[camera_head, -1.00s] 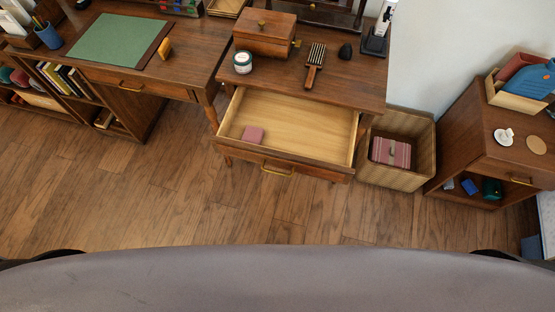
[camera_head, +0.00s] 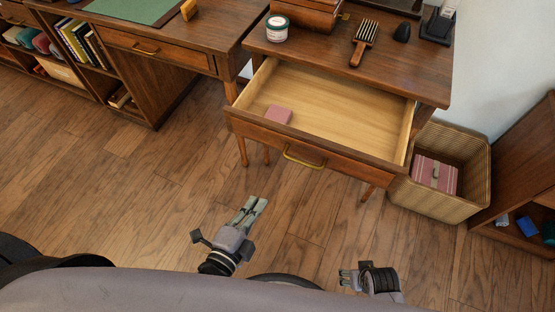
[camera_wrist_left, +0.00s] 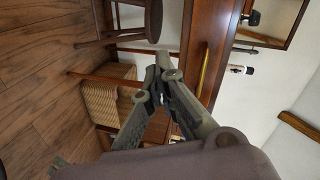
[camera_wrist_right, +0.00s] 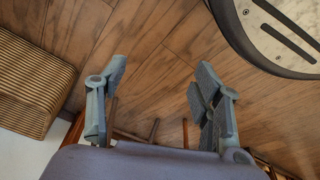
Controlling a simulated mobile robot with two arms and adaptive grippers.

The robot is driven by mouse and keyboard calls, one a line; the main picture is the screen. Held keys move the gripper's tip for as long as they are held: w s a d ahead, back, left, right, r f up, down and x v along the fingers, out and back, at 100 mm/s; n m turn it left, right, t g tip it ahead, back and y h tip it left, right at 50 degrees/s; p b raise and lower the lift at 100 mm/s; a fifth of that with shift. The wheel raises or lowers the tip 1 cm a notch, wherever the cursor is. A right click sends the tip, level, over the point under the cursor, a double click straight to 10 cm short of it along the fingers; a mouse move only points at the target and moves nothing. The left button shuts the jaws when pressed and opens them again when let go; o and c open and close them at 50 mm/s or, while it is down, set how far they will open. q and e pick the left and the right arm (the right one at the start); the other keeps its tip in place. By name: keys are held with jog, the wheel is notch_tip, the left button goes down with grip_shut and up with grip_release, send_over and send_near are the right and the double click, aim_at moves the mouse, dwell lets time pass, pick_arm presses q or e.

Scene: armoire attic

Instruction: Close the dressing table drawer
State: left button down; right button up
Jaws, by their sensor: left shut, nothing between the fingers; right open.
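The dressing table (camera_head: 390,80) has its drawer (camera_head: 345,100) pulled well out, showing a pale wooden inside with a small pink box (camera_head: 278,115) in it. A brass handle (camera_head: 304,161) is on the drawer front (camera_head: 265,135). My left gripper (camera_head: 257,206) is shut and empty, in front of the drawer, apart from it. In the left wrist view my left gripper (camera_wrist_left: 165,68) shows beside the brass handle (camera_wrist_left: 202,70). My right gripper (camera_head: 343,277) is open and empty, lower and further right; in its wrist view its fingers (camera_wrist_right: 160,72) are spread over the floor.
A wicker basket (camera_head: 440,207) with a pink striped box (camera_head: 434,175) stands right of the dressing table. A desk (camera_head: 180,42) stands at left. The floor before the drawer is clear.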

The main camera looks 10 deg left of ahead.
pick_arm(q)
notch_tip(320, 180, up, 8)
jog(key=m+t+b, duration=0.3)
send_near(282, 135)
jog(key=x, duration=0.6)
jog(key=shift+r, duration=0.15)
jog(key=shift+w+d, duration=0.1)
jog(key=shift+w, duration=0.5)
pick_arm(e)
jog(key=shift+t, duration=0.3)
jog(key=shift+w+a+r, duration=0.1)
jog(key=shift+w+r, duration=0.3)
jog(key=shift+r, duration=0.3)
jog(key=shift+w+r, duration=0.4)
jog(key=shift+r, duration=0.25)
jog(key=shift+w+a+r, duration=0.1)
jog(key=shift+w+r, duration=0.3)
jog(key=shift+r, duration=0.3)
jog(key=shift+s+f, duration=0.1)
jog(key=shift+s, duration=0.05)
